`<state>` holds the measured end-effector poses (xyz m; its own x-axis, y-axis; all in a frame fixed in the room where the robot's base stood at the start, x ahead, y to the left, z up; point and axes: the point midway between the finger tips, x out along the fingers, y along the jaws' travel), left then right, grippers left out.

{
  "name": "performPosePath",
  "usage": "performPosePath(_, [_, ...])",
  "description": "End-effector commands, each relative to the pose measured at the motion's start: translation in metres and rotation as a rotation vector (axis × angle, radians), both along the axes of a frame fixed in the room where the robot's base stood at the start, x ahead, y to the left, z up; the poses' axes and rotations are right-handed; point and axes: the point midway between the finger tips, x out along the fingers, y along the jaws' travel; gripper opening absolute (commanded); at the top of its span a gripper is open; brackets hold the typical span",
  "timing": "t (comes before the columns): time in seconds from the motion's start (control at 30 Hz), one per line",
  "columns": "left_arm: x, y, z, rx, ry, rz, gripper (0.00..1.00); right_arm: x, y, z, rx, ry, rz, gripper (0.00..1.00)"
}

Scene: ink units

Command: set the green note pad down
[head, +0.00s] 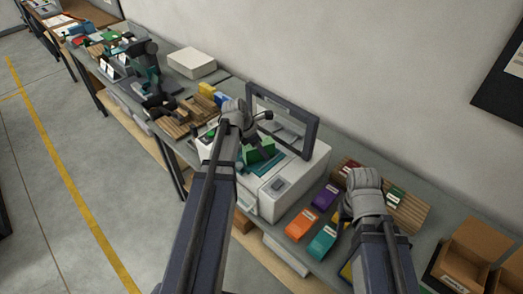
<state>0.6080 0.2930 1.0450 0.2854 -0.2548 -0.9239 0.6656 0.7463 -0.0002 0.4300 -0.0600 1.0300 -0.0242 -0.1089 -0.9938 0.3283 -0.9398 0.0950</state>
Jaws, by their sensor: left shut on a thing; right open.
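The green note pad (261,145) is at the open top of a white machine (292,180), just below my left gripper (257,132). My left gripper is shut on the pad. I cannot tell whether the pad touches the machine, as the hand and arm hide part of the area. My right gripper (345,216) is open, low over the bench to the right of the machine, close to the loose coloured blocks. Its fingers are small and partly hidden by its own hand.
The machine's framed lid (284,118) stands raised behind the pad. Purple (325,197), orange (301,224) and teal (322,241) blocks lie right of the machine. A wooden rack (407,212) and cardboard box (467,255) stand farther right. A white box (191,63) stands at the back.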

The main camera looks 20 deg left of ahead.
Motion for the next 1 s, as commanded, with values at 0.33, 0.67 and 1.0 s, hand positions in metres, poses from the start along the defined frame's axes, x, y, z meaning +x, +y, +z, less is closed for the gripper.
performPosePath(0.33, [0.0,0.0,-0.001,-0.001,0.001,0.0,0.8,0.0,0.0,0.0,0.0,0.0,0.0,0.5])
performPosePath(0.67, [-0.001,-0.001,0.003,-0.002,0.002,-0.002,0.8,0.0,0.0,0.003,0.0,0.0,0.0,0.5])
performPosePath(1.0, [-0.009,0.007,0.037,0.0,0.0,0.001,0.8,0.0,0.0,0.037,0.001,0.0,-0.004,0.5])
